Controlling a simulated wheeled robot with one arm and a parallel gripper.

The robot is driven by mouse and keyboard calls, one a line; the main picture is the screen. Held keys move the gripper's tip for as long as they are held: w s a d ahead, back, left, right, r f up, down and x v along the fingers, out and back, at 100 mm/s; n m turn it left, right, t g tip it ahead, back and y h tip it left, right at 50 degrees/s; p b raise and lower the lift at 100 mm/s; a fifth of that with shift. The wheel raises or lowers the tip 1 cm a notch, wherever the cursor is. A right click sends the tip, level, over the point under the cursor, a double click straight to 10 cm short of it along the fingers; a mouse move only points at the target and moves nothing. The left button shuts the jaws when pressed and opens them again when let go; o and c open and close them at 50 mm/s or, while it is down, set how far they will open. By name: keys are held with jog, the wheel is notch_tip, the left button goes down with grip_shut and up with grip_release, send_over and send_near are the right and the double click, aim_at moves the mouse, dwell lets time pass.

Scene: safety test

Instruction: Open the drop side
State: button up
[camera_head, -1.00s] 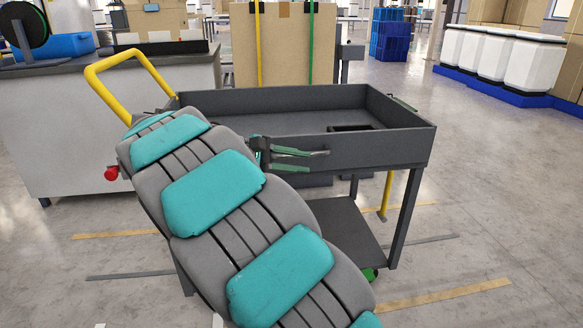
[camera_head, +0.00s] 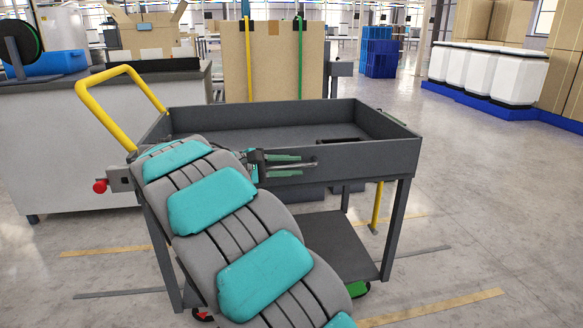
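A dark grey cart (camera_head: 385,215) stands in front of me, with a shallow tray on top. The tray's front side wall (camera_head: 375,159), apparently the drop side, is upright. My arm covers its left part. My gripper (camera_head: 300,166) lies in front of this wall, pointing right. Its green fingers show a gap between them, with nothing clearly held. I cannot tell whether they touch the wall. A red knob (camera_head: 100,187) on a grey bracket sticks out at the cart's left end, beside my arm.
A yellow push handle (camera_head: 90,101) rises at the cart's left end. A lower shelf (camera_head: 345,240) sits under the tray. A grey-topped workbench (camera_head: 60,150) stands behind left, and a cardboard panel (camera_head: 270,60) behind the cart. The floor to the right is open.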

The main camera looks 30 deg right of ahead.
grip_shut()
dwell(1.5)
